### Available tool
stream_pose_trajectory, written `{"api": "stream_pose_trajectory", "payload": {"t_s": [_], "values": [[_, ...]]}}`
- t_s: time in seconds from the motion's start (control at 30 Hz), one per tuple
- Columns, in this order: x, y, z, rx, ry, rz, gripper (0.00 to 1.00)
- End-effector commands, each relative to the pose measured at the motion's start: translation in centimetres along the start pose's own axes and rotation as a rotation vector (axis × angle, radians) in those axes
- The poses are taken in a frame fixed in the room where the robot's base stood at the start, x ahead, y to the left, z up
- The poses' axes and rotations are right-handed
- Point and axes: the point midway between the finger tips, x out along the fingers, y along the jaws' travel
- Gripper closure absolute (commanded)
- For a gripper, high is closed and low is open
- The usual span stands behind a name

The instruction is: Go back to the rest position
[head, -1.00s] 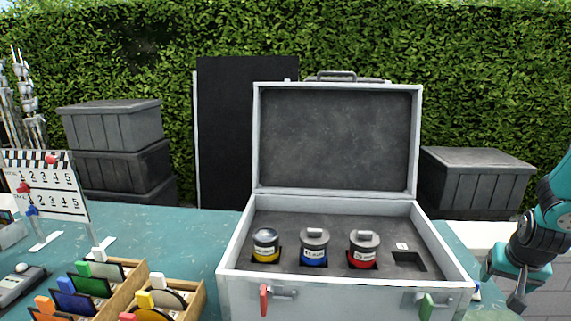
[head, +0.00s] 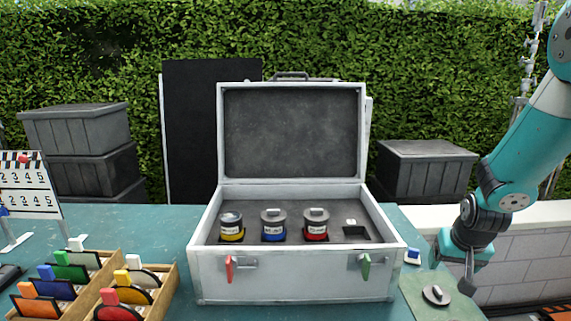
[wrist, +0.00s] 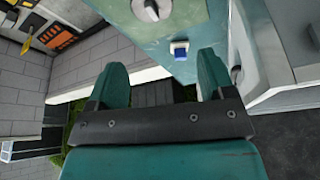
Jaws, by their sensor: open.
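My gripper (head: 468,268) hangs at the right in the head view, to the right of the open case and above the table's right end. In the wrist view my gripper (wrist: 160,80) is open, with nothing between its two teal fingers. The open case (head: 290,276) stands on the teal table (head: 150,222). It holds a yellow-banded canister (head: 231,227), a blue-banded one (head: 273,225) and a red-banded one (head: 316,225) in a row. The fourth slot (head: 356,234) at the right is empty.
A grey disc with a knob (head: 436,295) lies on a green mat at the table's right, close to my gripper. A small blue and white item (head: 412,257) is beside the case. Wooden racks (head: 165,292) of coloured discs stand at the left. Grey crates (head: 425,172) are behind.

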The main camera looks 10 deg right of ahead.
Motion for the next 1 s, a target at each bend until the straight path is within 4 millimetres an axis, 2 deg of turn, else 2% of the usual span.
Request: {"api": "stream_pose_trajectory", "payload": {"t_s": [0.17, 0.37, 0.47, 0.57, 0.63, 0.73, 0.8, 0.9, 1.0], "values": [[-2.5, -3.8, 1.3, -0.096, -0.02, -0.036, 0.25], [-6.6, -8.9, 4.6, -0.253, -0.06, -0.088, 0.25], [-9.3, -11.6, 7.5, -0.363, -0.086, -0.121, 0.25], [-12.6, -13.9, 11.7, -0.506, -0.121, -0.159, 0.25], [-15.2, -16.4, 14.0, -0.597, -0.155, -0.257, 0.25], [-19.1, -19.2, 17.6, -0.743, -0.209, -0.395, 0.25], [-21.5, -20.3, 20.0, -0.844, -0.241, -0.469, 0.25], [-24.1, -20.8, 22.6, -0.961, -0.277, -0.541, 0.25], [-25.4, -20.8, 24.0, -1.028, -0.296, -0.577, 0.25]]}}
